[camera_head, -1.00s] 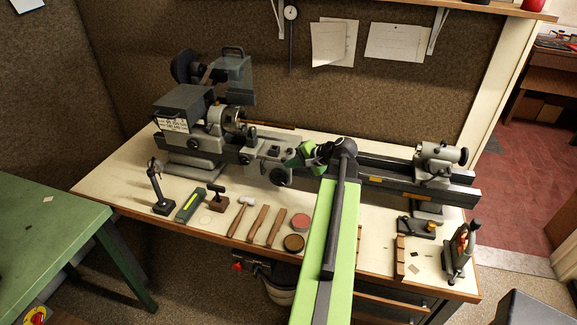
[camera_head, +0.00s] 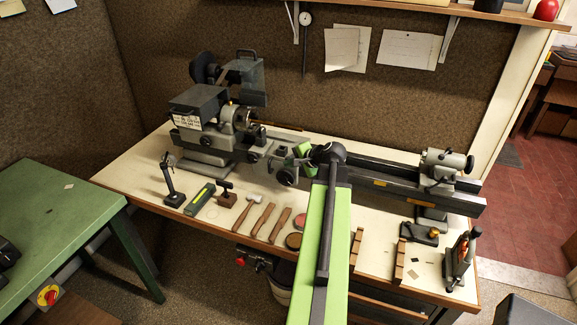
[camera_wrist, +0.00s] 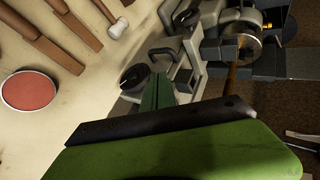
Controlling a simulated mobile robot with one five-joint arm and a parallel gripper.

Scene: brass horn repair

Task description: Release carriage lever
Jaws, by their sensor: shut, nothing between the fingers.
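The lathe carriage (camera_head: 272,152) sits on the dark bed, left of my arm in the head view. A dark round handwheel (camera_head: 288,177) is on its front; a dark round part also shows in the wrist view (camera_wrist: 135,77). My green gripper (camera_head: 304,150) is over the right side of the carriage, partly hidden by my arm. In the wrist view the green fingers (camera_wrist: 158,91) are together and empty, beside the grey carriage parts. I cannot tell whether they touch them. I cannot single out the carriage lever with certainty.
The headstock (camera_head: 203,138) stands left of the carriage and the tailstock (camera_head: 440,168) at the right end of the bed (camera_head: 395,182). A thin rod (camera_head: 280,127) extends from the chuck.

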